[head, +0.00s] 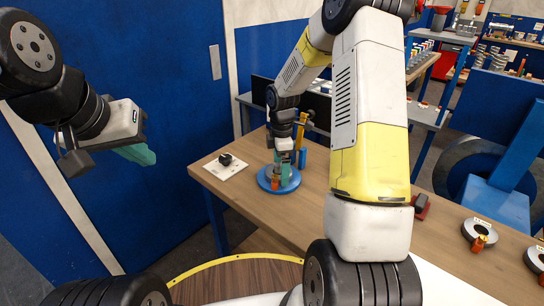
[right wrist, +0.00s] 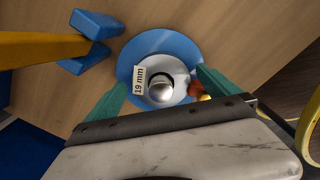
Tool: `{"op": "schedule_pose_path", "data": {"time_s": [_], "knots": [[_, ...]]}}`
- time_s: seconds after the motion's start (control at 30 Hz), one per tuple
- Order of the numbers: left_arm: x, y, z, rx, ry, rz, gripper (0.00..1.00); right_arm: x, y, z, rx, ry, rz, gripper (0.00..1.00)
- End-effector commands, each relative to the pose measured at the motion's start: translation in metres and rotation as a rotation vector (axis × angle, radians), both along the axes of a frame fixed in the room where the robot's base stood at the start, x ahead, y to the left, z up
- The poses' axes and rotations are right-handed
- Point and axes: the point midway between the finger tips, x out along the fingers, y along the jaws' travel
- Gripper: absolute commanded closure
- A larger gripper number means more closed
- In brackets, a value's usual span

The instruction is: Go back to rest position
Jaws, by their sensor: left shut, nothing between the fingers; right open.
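My left gripper (head: 138,153) hangs in the air at the left, in front of the blue wall, with its green fingers shut and empty. My right gripper (head: 285,170) points down over a round blue base (head: 266,184) on the table. In the right wrist view its green fingers are open (right wrist: 160,92), one on each side of the blue base (right wrist: 128,68). On that base sits a pale ring with a silver knob (right wrist: 160,89) and a "19 mm" label (right wrist: 139,81). Nothing is visibly gripped; I cannot tell whether the fingers touch anything.
A small red-orange piece (right wrist: 196,90) is beside the right finger. A yellow bar with blue prongs (right wrist: 40,47) stands close by. The wooden table (head: 310,205) also holds a white plate (head: 232,173), a red item (head: 421,206) and grey discs (head: 473,231) at the right.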

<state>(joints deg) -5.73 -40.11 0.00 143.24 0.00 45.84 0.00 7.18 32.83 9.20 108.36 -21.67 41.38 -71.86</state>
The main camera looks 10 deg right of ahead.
Motion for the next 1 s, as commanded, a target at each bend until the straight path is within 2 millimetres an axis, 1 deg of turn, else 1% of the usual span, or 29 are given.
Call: {"op": "schedule_pose_path", "data": {"time_s": [0.3,0.47,0.57,0.63,0.67,0.77,0.8,0.87,0.9,0.97,1.0], "knots": [[0.0,0.0,0.0,0.0,0.0,0.0,1.0,0.001,0.0,0.052,0.0,-0.005,-0.001,0.0],[0.0,0.0,0.0,0.0,0.0,0.0,1.0,0.001,0.0,0.07,0.001,-0.004,-0.001,0.0],[0.0,0.0,0.0,0.0,0.0,0.0,1.0,-0.003,0.0,0.082,0.0,-0.013,-0.025,0.0],[0.0,0.0,0.0,0.0,0.0,0.0,1.0,-0.009,0.0,0.098,-0.001,-0.034,-0.077,0.0],[0.0,0.0,0.0,0.0,0.0,0.0,1.0,-0.014,0.001,0.106,0.001,-0.047,-0.11,0.0],[0.0,0.0,0.0,0.0,0.0,0.0,1.0,-0.035,0.002,0.141,0.014,-0.102,-0.258,0.0],[0.0,0.0,0.0,0.0,0.0,0.0,1.0,-0.046,0.003,0.155,0.025,-0.127,-0.331,0.0],[0.0,0.0,0.0,0.0,0.0,0.0,1.0,-0.064,0.004,0.176,0.048,-0.163,-0.441,0.0],[0.0,0.0,0.0,0.0,0.0,0.0,1.0,-0.076,0.005,0.188,0.065,-0.185,-0.514,0.0],[0.0,0.0,0.0,0.0,0.0,0.0,1.0,-0.095,0.007,0.204,0.098,-0.216,-0.624,0.0],[0.0,0.0,0.0,0.0,0.0,0.0,1.0,-0.108,0.008,0.213,0.125,-0.235,-0.697,0.0]]}}
